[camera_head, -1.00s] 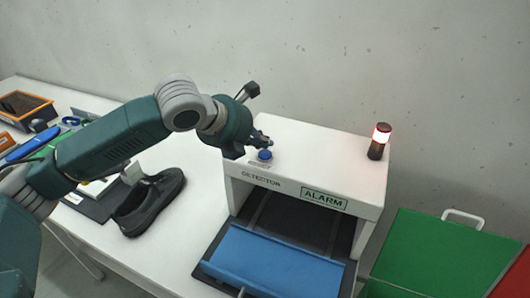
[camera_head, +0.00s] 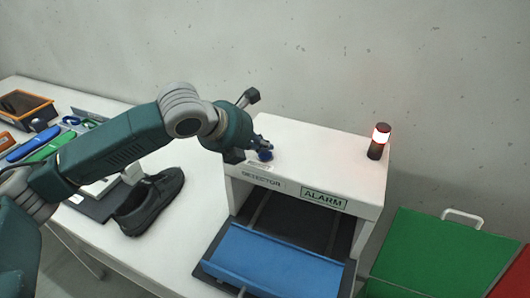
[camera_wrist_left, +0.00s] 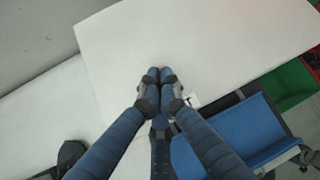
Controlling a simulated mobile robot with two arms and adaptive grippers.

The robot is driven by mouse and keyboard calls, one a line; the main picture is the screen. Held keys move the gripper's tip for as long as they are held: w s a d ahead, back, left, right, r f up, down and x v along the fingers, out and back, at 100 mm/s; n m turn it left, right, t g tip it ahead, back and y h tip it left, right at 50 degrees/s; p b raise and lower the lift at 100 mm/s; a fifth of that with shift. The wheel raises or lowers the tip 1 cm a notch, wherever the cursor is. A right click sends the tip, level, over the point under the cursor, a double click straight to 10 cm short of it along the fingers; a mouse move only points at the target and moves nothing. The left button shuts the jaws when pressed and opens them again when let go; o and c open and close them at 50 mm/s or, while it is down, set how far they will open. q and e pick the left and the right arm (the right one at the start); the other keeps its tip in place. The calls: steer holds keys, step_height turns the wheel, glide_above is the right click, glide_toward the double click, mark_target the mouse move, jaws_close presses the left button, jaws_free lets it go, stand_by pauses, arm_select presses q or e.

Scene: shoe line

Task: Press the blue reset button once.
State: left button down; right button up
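The blue reset button (camera_head: 265,156) is on top of the white detector box (camera_head: 330,160), near its left front corner. My left gripper (camera_head: 264,146) is right at the button in the head view and covers part of it. I cannot tell whether it touches the button. In the wrist view the two fingertips of the left gripper (camera_wrist_left: 160,73) are together, with nothing seen between them, over the white box top (camera_wrist_left: 215,40). I cannot pick out the button in the wrist view.
A red-lit lamp (camera_head: 379,141) stands on the detector's right, above a green ALARM label (camera_head: 324,199). A blue flap (camera_head: 270,262) slopes out in front. A black shoe (camera_head: 148,204) lies on the white table to the left. Green (camera_head: 440,252) and red bins are at right.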

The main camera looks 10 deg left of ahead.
mark_target(263, 155)
arm_select(q)
steer(key=shift+f, duration=0.4)
stand_by(0.3)
steer(key=shift+r+p, duration=1)
steer(key=shift+p, duration=0.2)
step_height(263, 155, up, 5)
steer(key=p, duration=0.6)
stand_by(0.3)
